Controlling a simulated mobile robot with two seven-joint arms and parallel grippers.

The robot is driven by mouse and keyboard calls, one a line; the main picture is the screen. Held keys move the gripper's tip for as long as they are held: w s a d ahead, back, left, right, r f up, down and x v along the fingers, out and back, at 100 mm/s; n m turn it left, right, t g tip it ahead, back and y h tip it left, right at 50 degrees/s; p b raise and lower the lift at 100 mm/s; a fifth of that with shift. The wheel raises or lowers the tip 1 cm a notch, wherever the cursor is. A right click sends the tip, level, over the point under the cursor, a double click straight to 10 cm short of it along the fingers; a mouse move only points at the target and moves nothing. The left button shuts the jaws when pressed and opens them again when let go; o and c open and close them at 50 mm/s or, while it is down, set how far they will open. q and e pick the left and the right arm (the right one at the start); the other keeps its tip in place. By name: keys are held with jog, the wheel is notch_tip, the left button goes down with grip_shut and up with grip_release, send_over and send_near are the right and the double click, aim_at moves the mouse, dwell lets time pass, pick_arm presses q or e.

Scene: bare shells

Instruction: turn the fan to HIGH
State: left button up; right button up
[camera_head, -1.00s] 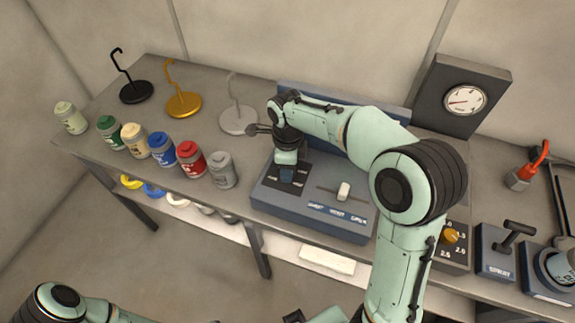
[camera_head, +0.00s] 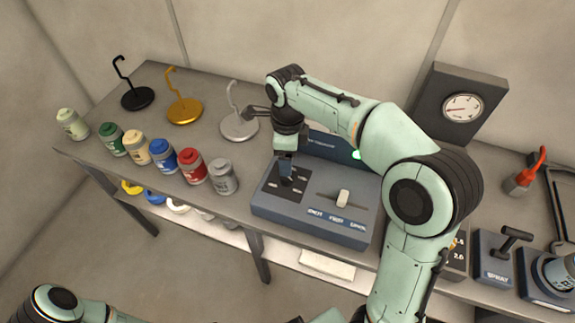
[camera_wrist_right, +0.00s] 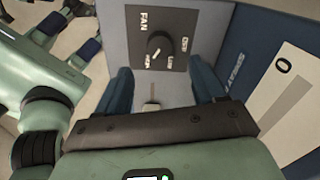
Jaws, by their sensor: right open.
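The fan knob (camera_wrist_right: 160,45) is a dark dial on a black FAN panel (camera_wrist_right: 182,20) with HIGH, LOW and OFF labels. Its pale pointer mark is on the lower-left side, by the HIGH label. In the head view the panel (camera_head: 271,186) is on the left part of the blue-grey console (camera_head: 310,229). My right gripper (camera_head: 285,172) is above that panel. In the wrist view its blue fingers are apart, with nothing held between them and the knob beyond. My left arm (camera_head: 60,300) shows at the bottom left; its gripper's state is unclear.
A slider handle (camera_head: 343,198) is on the console's right part. A green lamp (camera_head: 356,155) shows on the back panel. Several bottles, including a grey one (camera_head: 222,177), stand to the left, with hook stands (camera_head: 240,126) behind. A dial gauge (camera_head: 462,107) stands at the back right.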

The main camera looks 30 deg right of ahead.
notch_tip(320, 180, up, 6)
jog(key=shift+f+p, duration=0.2)
jog(key=shift+p, duration=0.15)
dwell(0.4)
